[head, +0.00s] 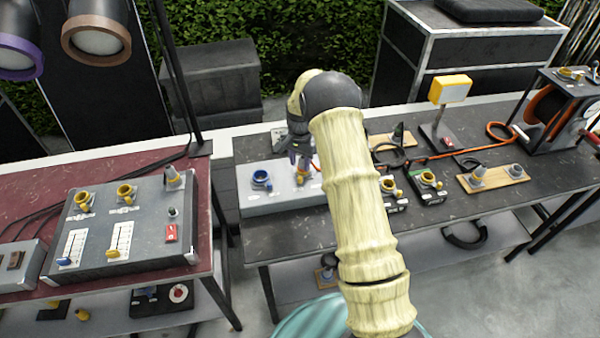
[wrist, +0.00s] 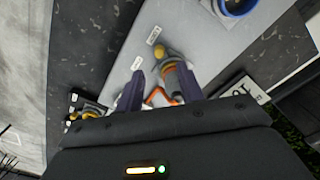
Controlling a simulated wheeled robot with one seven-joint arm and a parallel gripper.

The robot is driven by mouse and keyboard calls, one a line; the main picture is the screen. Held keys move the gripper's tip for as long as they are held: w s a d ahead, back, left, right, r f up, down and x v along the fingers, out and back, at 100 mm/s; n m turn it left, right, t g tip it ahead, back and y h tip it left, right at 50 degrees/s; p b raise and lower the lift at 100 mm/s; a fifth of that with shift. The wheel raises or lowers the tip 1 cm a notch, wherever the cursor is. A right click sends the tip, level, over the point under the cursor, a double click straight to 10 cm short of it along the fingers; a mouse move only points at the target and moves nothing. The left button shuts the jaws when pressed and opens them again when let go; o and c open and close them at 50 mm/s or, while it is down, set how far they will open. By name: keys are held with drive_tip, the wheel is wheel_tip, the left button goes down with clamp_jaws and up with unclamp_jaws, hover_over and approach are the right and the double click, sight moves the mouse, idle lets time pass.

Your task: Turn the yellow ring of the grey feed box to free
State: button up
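The grey feed box (head: 290,203) is a long light-grey case on the dark table, and its top also shows in the wrist view (wrist: 205,40). A grey connector with a yellow-orange ring (wrist: 168,68) stands on it, with a round yellow knob (wrist: 160,52) at its side. Two small white labels lie beside the knob; their print is too small to read. My gripper (wrist: 160,70) is over the connector, its dark purple fingers apart on either side. I see no clear finger contact. In the head view my gripper (head: 300,155) partly hides the ring.
A blue socket (head: 261,180) sits on the same box, left of my gripper. An orange cable (head: 430,143) runs right to a reel (head: 550,105). Small dark boxes with yellow rings (head: 428,180) stand to the right. A control panel (head: 125,225) is on the red table at left.

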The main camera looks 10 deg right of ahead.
sight(300, 177)
wheel_tip(300, 177, down, 7)
drive_tip(key=shift+p, duration=0.95)
clamp_jaws()
